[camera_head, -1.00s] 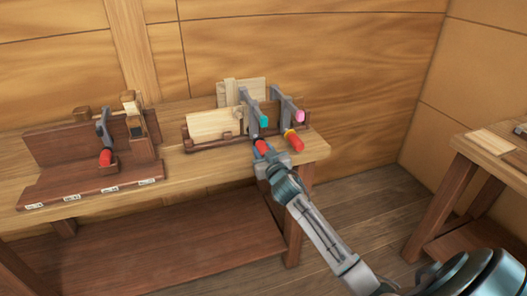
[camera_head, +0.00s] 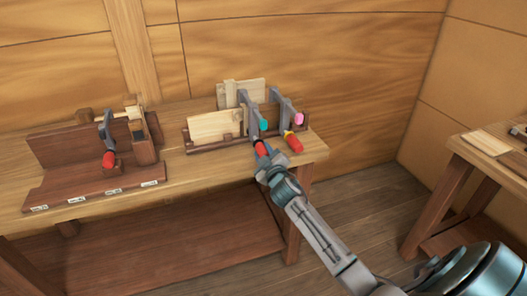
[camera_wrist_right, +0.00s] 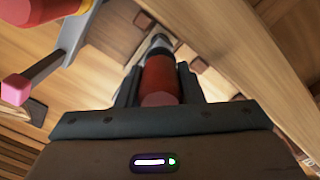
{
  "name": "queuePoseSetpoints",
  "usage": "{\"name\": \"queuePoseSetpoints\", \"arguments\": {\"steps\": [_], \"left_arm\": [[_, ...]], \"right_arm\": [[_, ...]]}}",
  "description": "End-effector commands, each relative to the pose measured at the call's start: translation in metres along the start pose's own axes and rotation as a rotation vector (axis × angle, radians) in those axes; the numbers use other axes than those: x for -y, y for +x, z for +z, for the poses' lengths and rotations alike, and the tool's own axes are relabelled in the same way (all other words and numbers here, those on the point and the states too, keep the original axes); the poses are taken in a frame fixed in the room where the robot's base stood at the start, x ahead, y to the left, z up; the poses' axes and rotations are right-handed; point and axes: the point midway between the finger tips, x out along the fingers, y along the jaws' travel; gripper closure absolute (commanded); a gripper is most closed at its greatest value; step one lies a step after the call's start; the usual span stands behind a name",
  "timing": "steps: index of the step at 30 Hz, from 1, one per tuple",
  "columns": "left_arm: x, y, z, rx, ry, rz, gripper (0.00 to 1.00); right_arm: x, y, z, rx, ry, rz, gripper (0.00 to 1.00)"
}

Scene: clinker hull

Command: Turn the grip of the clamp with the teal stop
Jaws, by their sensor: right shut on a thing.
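The clamp with the teal stop (camera_head: 264,125) stands on the bench's right half, its grey bar leaning over the light boards. Its red grip (camera_head: 261,149) points toward me. My right gripper (camera_head: 263,155) is shut on this grip; in the right wrist view the red grip (camera_wrist_right: 160,80) lies between the two dark fingers. A second clamp with a pink stop (camera_head: 299,118) stands just to the right, its red grip with a yellow collar (camera_head: 293,143) free. The pink stop also shows at the left of the wrist view (camera_wrist_right: 16,89). My left gripper is not in view.
A dark wooden rack (camera_head: 75,148) with another red-gripped clamp (camera_head: 108,158) stands at the bench's left. Light boards (camera_head: 214,127) sit in a low dark holder. A second table (camera_head: 465,155) stands at the right, with open floor between.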

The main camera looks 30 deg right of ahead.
Motion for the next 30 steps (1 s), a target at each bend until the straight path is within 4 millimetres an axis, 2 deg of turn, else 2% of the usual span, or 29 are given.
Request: {"name": "queuePoseSetpoints", "arguments": {"steps": [9,22,23,25,26,30], "left_arm": [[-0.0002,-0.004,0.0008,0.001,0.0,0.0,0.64],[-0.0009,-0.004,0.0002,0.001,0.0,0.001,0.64],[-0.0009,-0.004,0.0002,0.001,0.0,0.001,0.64],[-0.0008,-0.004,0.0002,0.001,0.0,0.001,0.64],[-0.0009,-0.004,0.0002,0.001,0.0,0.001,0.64],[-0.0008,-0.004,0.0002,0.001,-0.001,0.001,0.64]], "right_arm": [[-0.0011,0.0004,-0.0013,-0.002,-0.087,0.003,0.89],[-0.0013,0.0005,-0.0015,-0.003,-0.096,0.004,0.89],[-0.0013,0.0006,-0.0015,-0.003,-0.096,0.004,0.62],[-0.0012,0.0005,-0.0014,-0.003,-0.096,0.004,0.49],[-0.0012,0.0005,-0.0013,-0.002,-0.096,0.004,0.44],[-0.0008,0.0003,-0.0009,-0.002,-0.095,0.003,0.44]]}}
